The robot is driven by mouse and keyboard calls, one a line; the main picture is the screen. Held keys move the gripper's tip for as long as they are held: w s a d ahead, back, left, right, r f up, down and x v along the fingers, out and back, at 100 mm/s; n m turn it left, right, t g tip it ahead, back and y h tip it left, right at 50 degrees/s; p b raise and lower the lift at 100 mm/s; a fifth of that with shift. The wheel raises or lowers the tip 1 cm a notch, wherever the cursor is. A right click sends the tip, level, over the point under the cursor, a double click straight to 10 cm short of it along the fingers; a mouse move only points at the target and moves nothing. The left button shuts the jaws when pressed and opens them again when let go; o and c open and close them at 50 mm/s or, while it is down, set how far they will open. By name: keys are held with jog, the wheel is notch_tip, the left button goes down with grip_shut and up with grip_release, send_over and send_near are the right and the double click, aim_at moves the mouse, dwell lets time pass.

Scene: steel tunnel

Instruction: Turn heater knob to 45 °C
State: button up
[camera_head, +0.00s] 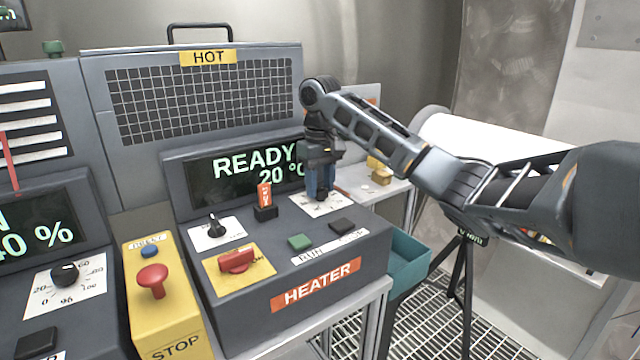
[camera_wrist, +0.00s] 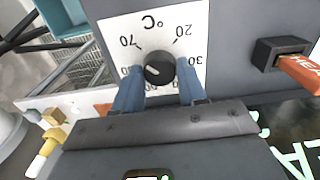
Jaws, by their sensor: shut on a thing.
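The heater's temperature knob (camera_wrist: 160,70) is black and round. It sits on a white dial plate (camera_wrist: 105,30) marked °C, with 20 and 70 legible, upside down in the wrist view. A pale mark on the knob lies toward its left; the exact value it points to is unclear. My gripper (camera_wrist: 159,84) has its two blue fingers shut on the knob, one on each side, hiding the dial's lower numbers. In the head view my gripper (camera_head: 320,185) points down over the plate (camera_head: 302,203) and hides the knob. The heater display (camera_head: 240,170) reads READY 20 °C.
A yellow STOP box (camera_head: 160,300) stands left. A teal bin (camera_head: 408,262) hangs right.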

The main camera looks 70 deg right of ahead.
aim_at(320, 188)
dwell(0.4)
jog(key=o, duration=1.1)
jog(key=shift+c, duration=0.2)
jog(key=shift+r, duration=3.9)
